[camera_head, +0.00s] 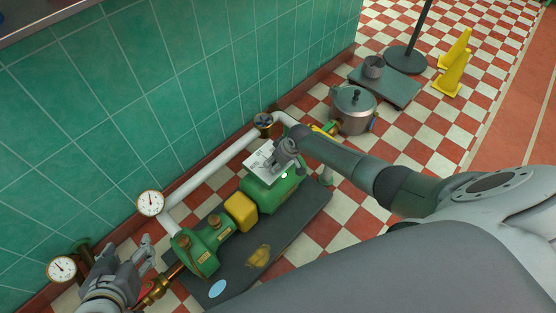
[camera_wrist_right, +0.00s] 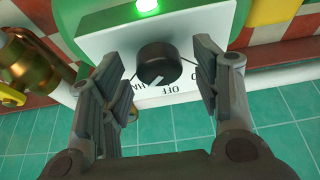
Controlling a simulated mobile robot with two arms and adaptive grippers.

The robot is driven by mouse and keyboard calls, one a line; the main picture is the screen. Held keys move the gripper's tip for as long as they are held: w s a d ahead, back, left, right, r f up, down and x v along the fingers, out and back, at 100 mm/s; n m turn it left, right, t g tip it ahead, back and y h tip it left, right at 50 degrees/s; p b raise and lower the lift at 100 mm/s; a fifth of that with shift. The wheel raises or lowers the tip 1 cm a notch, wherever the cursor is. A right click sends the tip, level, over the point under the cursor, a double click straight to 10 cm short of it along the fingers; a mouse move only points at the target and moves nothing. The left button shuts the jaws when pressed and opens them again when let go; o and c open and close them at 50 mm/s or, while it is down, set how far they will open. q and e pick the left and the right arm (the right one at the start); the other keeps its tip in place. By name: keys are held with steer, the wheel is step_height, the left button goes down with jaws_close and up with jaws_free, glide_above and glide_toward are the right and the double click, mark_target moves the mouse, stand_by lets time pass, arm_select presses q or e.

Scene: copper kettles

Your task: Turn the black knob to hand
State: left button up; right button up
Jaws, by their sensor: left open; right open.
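The black knob (camera_wrist_right: 158,63) sits on a white panel (camera_wrist_right: 110,42) in the right wrist view. Its white mark points down and slightly left. Black lettering beneath includes OFF and a partly hidden word starting HA to its left. My right gripper (camera_wrist_right: 160,85) is open, with one finger on each side of the knob and gaps between. In the head view my right gripper (camera_head: 286,150) is over the panel (camera_head: 262,160) on the green pump unit (camera_head: 268,190); the knob is hidden there. My left gripper (camera_head: 146,252) is open at lower left, away from the panel.
A lit green lamp (camera_wrist_right: 147,5) is beside the knob. White pipe (camera_head: 215,168) runs along the tiled wall. A gauge (camera_head: 151,203), brass valve (camera_head: 264,123) and yellow block (camera_head: 240,211) stand near the pump. A steel pot (camera_head: 353,110) stands behind my right arm.

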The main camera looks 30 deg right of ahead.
steer(key=shift+r, duration=0.15)
steer(key=v, duration=1.1)
steer(key=shift+r, duration=0.35)
steer(key=shift+s, duration=0.15)
